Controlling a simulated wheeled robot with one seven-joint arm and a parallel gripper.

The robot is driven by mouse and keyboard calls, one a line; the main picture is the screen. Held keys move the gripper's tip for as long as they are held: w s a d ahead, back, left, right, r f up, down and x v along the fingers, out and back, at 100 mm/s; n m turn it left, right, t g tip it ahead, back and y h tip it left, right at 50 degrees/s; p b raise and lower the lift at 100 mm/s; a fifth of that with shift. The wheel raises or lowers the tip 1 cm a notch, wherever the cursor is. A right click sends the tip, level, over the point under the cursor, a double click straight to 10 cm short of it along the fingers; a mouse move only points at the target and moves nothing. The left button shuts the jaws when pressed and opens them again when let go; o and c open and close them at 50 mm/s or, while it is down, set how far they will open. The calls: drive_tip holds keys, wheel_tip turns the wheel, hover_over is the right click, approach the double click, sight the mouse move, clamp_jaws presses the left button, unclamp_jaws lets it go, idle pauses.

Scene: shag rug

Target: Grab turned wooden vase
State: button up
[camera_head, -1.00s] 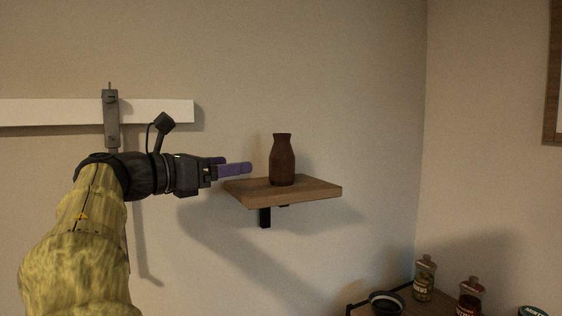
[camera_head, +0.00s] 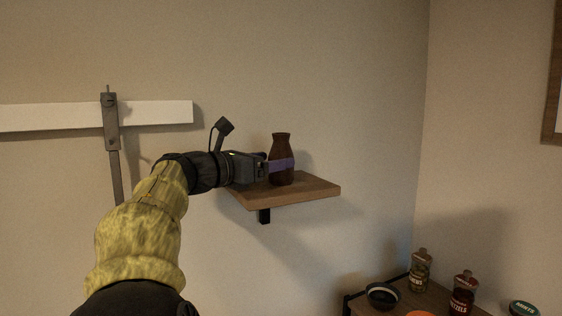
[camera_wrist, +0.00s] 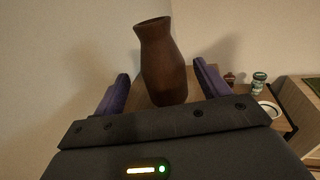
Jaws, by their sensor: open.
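The turned wooden vase (camera_head: 281,147) is dark brown with a narrow neck. It stands upright on a small wooden wall shelf (camera_head: 312,191). My gripper (camera_head: 282,164) is at the vase, with a purple finger across the vase's middle in the head view. In the wrist view the vase (camera_wrist: 163,62) stands between the two purple fingers of my gripper (camera_wrist: 160,90), which are open, with gaps visible on both sides.
A lower table at the bottom right holds several jars, including a pretzels jar (camera_head: 463,293), and a dark-rimmed bowl (camera_head: 383,295). A white rail (camera_head: 60,115) with a grey hanging tool (camera_head: 110,125) is on the left wall. The wall lies close behind the shelf.

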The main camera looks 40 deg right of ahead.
drive_tip(key=d+p, duration=0.1)
drive_tip(key=d, duration=0.2)
drive_tip(key=d+p, duration=0.1)
drive_tip(key=d, duration=0.1)
drive_tip(key=shift+s+d+f+p, duration=0.1)
drive_tip(key=shift+f+p, duration=0.25)
drive_tip(key=shift+c, duration=0.2)
drive_tip(key=c, duration=1.1)
drive_tip(key=shift+r, duration=0.15)
drive_tip(key=shift+c, duration=0.2)
wheel_tip(320, 180, up, 10)
drive_tip(key=shift+f, duration=0.15)
